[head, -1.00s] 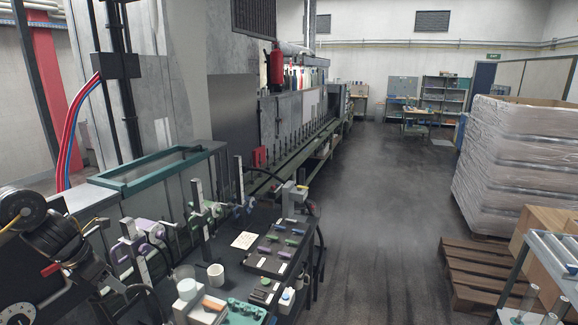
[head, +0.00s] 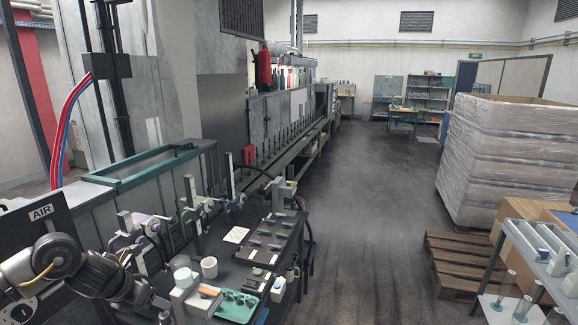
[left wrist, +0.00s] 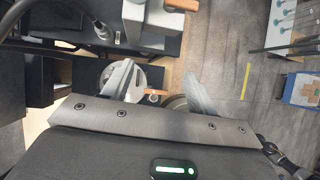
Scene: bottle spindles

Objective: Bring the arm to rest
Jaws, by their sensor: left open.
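My left arm comes in from the lower left in the head view, and my left gripper (head: 160,309) is low in front of the dark workbench (head: 262,222). It is small and dark there, so its fingertips are hard to make out. In the left wrist view the two pale fingers of the left gripper (left wrist: 157,92) stand wide apart. Nothing is held between them. A small orange-brown piece and a round dark shape show behind the gap, over the floor. My right gripper is in neither view.
An AIR panel (head: 42,212) stands close behind my left arm. A wooden pallet (head: 455,262) and wrapped stack (head: 497,155) stand right. The aisle floor between is clear.

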